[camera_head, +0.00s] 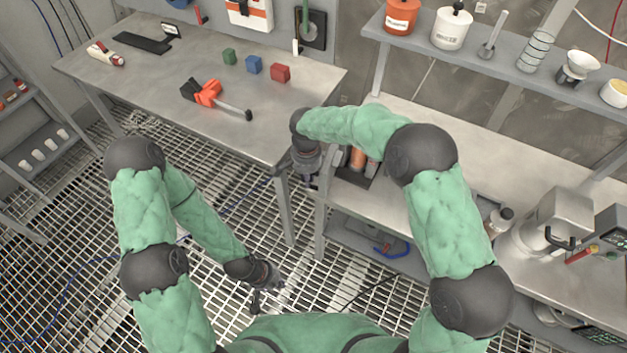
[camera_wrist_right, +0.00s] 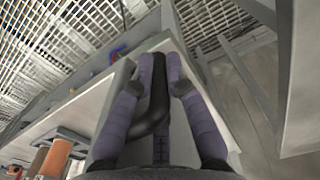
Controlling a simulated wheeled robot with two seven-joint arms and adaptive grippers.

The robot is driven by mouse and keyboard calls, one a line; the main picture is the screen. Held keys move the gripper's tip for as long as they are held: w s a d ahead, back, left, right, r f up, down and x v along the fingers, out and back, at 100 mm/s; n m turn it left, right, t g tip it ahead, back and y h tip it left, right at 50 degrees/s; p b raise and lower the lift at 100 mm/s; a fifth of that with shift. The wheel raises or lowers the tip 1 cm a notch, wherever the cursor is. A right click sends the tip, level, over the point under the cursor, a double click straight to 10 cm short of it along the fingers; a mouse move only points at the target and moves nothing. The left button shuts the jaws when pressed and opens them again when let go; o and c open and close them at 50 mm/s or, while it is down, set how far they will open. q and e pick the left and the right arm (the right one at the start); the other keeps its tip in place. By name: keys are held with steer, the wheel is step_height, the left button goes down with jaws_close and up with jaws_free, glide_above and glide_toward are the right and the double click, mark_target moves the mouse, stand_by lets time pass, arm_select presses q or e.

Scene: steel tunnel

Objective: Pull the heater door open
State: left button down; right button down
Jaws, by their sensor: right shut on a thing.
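My right gripper (camera_head: 308,172) is low at the left end of the right-hand bench in the head view. In the right wrist view its purple-grey fingers (camera_wrist_right: 163,75) are shut on a black curved handle (camera_wrist_right: 157,108). The handle runs beside a pale flat panel edge; I cannot tell for sure that this is the heater door, and my arm and gripper hide most of that spot in the head view. My left gripper (camera_head: 264,290) hangs low over the grating floor, away from the benches; its fingers are too small to read.
A left-hand table (camera_head: 190,85) holds an orange-black tool (camera_head: 208,92) and coloured blocks. Orange-brown cylinders (camera_head: 357,158) stand by my right gripper. A shelf (camera_head: 490,60) with containers is above the right bench. A silver appliance (camera_head: 550,225) stands at right. The grating floor is open.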

steer(key=shift+w+a+r, duration=0.15)
steer(key=shift+w+a, duration=0.35)
steer(key=shift+w, duration=0.2)
steer(key=c, duration=1.2)
jaws_free()
steer(key=shift+c, duration=0.2)
step_height(320, 180, up, 12)
